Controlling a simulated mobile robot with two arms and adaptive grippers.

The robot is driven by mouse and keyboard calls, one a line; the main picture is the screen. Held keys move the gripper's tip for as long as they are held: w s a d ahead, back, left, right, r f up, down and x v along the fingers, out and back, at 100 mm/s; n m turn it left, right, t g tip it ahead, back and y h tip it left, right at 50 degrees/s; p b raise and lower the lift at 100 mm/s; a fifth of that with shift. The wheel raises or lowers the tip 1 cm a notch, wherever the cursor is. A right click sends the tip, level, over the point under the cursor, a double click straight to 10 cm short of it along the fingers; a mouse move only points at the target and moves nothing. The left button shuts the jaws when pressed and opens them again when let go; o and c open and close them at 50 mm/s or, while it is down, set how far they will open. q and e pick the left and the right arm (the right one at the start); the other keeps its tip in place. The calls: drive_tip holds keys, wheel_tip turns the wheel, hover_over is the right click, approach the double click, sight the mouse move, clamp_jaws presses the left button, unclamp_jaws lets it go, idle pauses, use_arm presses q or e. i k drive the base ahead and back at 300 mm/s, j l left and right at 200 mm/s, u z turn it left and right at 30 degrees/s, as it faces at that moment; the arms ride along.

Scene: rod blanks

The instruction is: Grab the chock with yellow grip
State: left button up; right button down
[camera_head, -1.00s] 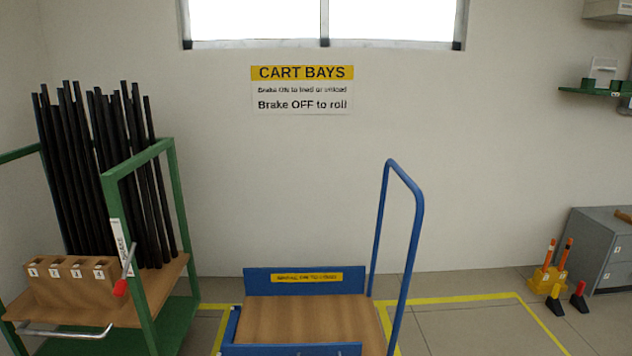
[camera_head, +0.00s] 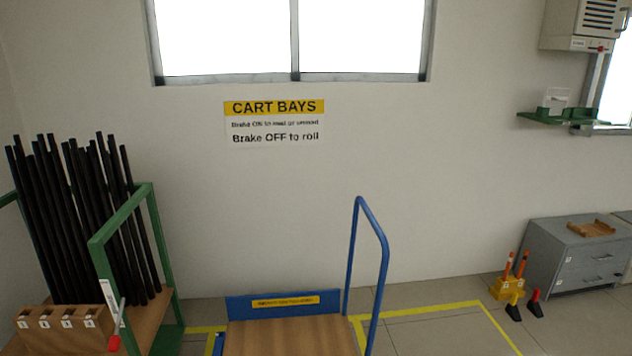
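The chock with the yellow grip (camera_head: 515,306) stands on the floor at the right, a black wedge with a yellow upper part. A similar chock with a red grip (camera_head: 535,303) stands just to its right. Both are in front of a yellow holder (camera_head: 507,288) with orange-topped sticks in it. Neither of my grippers shows in the head view.
A blue cart (camera_head: 270,306) with a wooden deck stands at bottom centre inside yellow floor lines. A green rack (camera_head: 152,240) of black rods is at the left. A grey drawer cabinet (camera_head: 585,262) stands behind the chocks. The tiled floor between cart and chocks is clear.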

sight(511, 308)
drive_tip(key=z, duration=1.45)
drive_tip(key=i+j+z, duration=0.1)
drive_tip(key=i+z, duration=0.2)
drive_tip(key=i, duration=0.45)
drive_tip(key=i+l+z, duration=0.1)
drive_tip(key=i+z, duration=0.3)
drive_tip(key=i, duration=1.05)
drive_tip(key=i+j+u, duration=0.2)
drive_tip(key=i+u, duration=0.25)
drive_tip(key=i, duration=0.2)
drive_tip(key=i+u, duration=0.4)
drive_tip(key=i, duration=0.25)
drive_tip(key=i+l+u, duration=0.45)
drive_tip(key=i, duration=0.2)
drive_tip(key=i+j, duration=0.05)
drive_tip(key=j, duration=0.05)
